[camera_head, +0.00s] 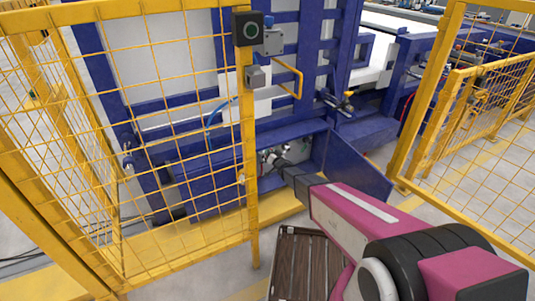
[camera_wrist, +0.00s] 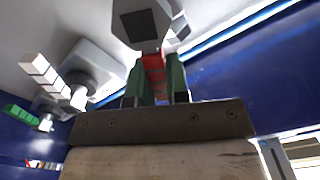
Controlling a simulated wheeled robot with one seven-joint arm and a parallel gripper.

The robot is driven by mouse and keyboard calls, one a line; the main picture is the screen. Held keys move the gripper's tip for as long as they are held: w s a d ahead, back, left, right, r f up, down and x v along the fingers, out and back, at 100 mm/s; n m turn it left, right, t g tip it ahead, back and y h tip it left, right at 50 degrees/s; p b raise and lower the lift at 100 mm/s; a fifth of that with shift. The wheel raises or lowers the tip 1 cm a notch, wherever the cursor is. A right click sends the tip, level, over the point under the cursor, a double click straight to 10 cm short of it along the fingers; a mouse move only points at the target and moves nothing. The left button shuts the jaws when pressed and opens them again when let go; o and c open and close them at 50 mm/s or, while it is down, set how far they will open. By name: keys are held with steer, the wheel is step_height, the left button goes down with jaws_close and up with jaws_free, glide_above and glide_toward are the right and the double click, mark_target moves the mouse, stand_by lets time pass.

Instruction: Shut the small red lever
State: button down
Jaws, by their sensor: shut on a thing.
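The small red lever (camera_wrist: 153,64) shows in the wrist view, just below a grey block-shaped fitting (camera_wrist: 141,24). My gripper (camera_wrist: 155,72) has its two green-padded fingers on either side of the lever, shut on it. The lower part of the lever is hidden between the fingers. In the head view my gripper (camera_head: 272,158) reaches into a recess low on the blue machine, among small metallic fittings. The lever itself cannot be made out there.
The blue machine frame (camera_head: 308,128) surrounds the recess, with a slanted blue side panel (camera_head: 358,168) at its right. A yellow mesh fence (camera_head: 248,195) stands close at the left, another (camera_head: 425,110) at the right. A brown slatted stack (camera_head: 305,262) lies below my arm.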

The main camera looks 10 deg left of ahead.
steer(key=shift+w+d+f+m, duration=0.35)
steer(key=shift+f+m, duration=0.5)
steer(key=shift+m, duration=1.25)
steer(key=shift+w+d+f+m, duration=0.2)
steer(key=shift+d+f+m, duration=0.45)
steer(key=shift+m, duration=1.45)
steer(key=shift+w+d+f+m, duration=0.3)
steer(key=shift+f+m, duration=0.7)
steer(key=shift+m, duration=1.1)
steer(key=shift+f, duration=0.1)
steer(key=c, duration=1.1)
jaws_free()
steer(key=shift+s, duration=0.1)
steer(key=v, duration=1)
steer(key=shift+s+d, duration=0.25)
